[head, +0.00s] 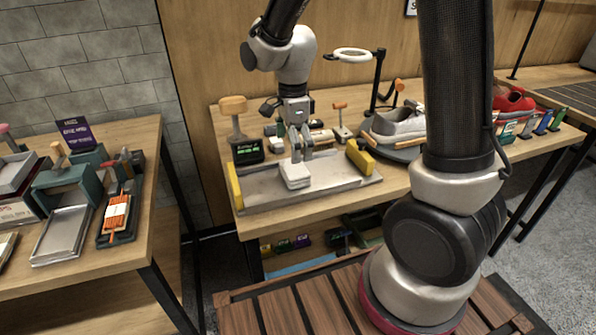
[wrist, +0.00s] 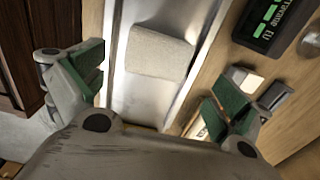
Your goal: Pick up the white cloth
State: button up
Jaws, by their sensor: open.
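The white cloth (head: 295,174) is a small folded pad lying on the grey metal tray (head: 340,188) on the middle table. In the wrist view the cloth (wrist: 160,53) is a pale, rounded rectangle on the shiny tray (wrist: 120,100). My gripper (head: 301,152) is just above the cloth in the head view, fingers pointing down. In the wrist view my gripper (wrist: 158,85) is open, with green-padded fingers wide apart on either side, and nothing is between them. The gap between fingertips and cloth is hard to judge.
Yellow end blocks (head: 235,186) flank the tray. A small green-lit display (head: 248,151) stands behind its left end. A sneaker (head: 398,125) rests on a round stand to the right. Brushes and small bottles crowd the table behind the tray.

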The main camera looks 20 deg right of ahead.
aim_at(294, 168)
jog(key=f, duration=0.7)
jog(key=shift+s, duration=0.2)
jog(key=c, duration=0.9)
jog(key=shift+o, duration=0.2)
